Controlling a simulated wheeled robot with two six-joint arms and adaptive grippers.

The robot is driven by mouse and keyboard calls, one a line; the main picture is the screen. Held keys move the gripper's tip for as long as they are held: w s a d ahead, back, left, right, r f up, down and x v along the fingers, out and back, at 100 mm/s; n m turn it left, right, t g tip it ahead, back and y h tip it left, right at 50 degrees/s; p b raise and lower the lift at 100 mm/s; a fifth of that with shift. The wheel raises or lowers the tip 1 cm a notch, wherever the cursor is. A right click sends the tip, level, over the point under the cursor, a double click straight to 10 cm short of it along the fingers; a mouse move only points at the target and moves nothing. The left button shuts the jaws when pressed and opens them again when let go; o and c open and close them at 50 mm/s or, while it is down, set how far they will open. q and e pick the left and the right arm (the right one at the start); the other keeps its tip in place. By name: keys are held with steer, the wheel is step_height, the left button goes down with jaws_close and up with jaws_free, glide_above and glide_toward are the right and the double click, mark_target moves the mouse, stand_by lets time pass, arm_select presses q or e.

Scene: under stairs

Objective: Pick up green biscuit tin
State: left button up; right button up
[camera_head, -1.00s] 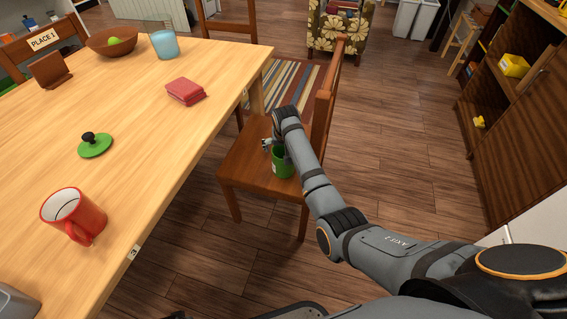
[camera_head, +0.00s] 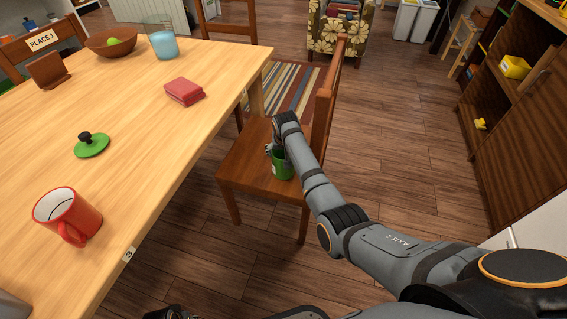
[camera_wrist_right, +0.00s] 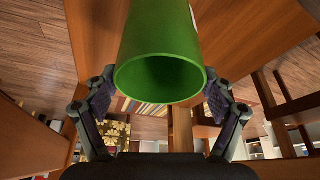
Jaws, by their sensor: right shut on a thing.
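The green biscuit tin (camera_head: 284,167) is at the seat of the wooden chair (camera_head: 245,172), partly hidden by my right arm. I cannot tell whether its base touches the seat. In the right wrist view the tin (camera_wrist_right: 160,45) shows its open, dark mouth towards the camera. My right gripper (camera_wrist_right: 160,97) is shut on the tin, one finger on each side; in the head view it is mostly hidden behind its wrist. A green lid with a black knob (camera_head: 91,146) lies on the table. A dark part, seemingly my left gripper (camera_head: 170,313), just shows at the bottom edge; its fingers are not clear.
The chair's tall backrest (camera_head: 324,100) stands close to my right arm. The wooden table (camera_head: 150,140) fills the left, with a red mug (camera_head: 68,216), red box (camera_head: 184,91), blue cup (camera_head: 164,45) and brown bowl (camera_head: 111,42). Floor right of the chair is clear.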

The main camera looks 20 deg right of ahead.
steer(key=shift+c, duration=0.9)
steer(key=shift+r, duration=0.15)
arm_select(q)
steer(key=s+a+f+p, duration=0.2)
steer(key=s+f, duration=0.2)
steer(key=f, duration=0.2)
steer(key=shift+f+p, duration=0.3)
steer(key=shift+p, duration=0.1)
arm_select(e)
step_height(320, 180, up, 10)
steer(key=o, duration=1.1)
arm_select(q)
steer(key=shift+w, duration=0.1)
arm_select(e)
steer(key=c, duration=1.1)
steer(key=shift+w+a, duration=0.1)
steer(key=shift+c, duration=0.2)
